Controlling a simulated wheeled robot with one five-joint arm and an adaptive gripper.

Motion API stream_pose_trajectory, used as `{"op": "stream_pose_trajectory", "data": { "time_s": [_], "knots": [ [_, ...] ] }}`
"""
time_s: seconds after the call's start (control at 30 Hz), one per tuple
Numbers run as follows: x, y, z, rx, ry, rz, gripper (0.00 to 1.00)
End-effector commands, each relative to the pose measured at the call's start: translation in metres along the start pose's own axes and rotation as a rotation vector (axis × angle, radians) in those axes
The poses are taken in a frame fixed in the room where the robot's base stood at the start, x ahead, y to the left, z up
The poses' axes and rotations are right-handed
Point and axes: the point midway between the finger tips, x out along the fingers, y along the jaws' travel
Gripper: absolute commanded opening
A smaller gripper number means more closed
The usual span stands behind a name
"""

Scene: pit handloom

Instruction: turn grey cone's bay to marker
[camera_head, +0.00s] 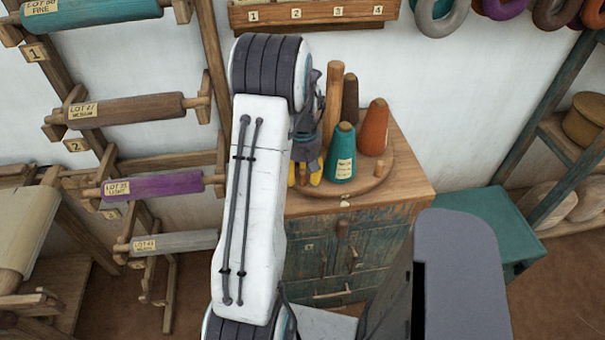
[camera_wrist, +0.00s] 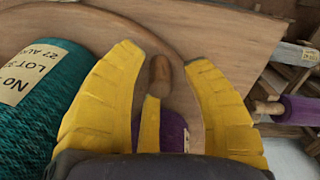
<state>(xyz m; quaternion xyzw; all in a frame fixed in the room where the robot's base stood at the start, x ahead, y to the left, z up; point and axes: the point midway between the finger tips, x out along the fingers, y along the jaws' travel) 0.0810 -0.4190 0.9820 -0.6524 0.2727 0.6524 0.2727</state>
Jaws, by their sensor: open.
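A round wooden turntable (camera_head: 362,191) sits on the cabinet top, with a teal cone (camera_head: 341,152), an orange cone (camera_head: 374,128) and a dark brown cone (camera_head: 349,98) around a tall wooden post (camera_head: 333,100). I cannot make out a grey cone; my arm hides the turntable's left part. A small pale spot (camera_head: 344,204) at the cabinet's front edge may be the marker. My gripper (camera_head: 305,178) is low beside the teal cone. In the wrist view my gripper (camera_wrist: 162,62) is open, its yellow fingers on either side of a short wooden peg (camera_wrist: 160,74); contact is unclear. The teal cone (camera_wrist: 40,105) is left.
Something purple (camera_wrist: 173,132) shows low between my fingers. A rack of labelled rollers (camera_head: 125,110) is left of my arm. A teal bench (camera_head: 490,230) is right of the cabinet (camera_head: 345,250).

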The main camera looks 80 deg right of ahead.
Motion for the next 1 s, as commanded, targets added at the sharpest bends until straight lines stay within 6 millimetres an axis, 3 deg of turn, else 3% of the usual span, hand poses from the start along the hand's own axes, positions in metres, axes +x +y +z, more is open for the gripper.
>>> {"op": "stream_pose_trajectory", "data": {
  "time_s": [0.4, 0.9, 1.0],
  "knots": [
    [0.0041, -0.0003, 0.0001, 0.000, 0.000, 0.000, 0.45],
    [0.0038, -0.0002, 0.0000, 0.000, 0.000, 0.000, 0.01],
    [0.0038, -0.0002, 0.0001, 0.000, 0.000, 0.000, 0.00]
  ]
}}
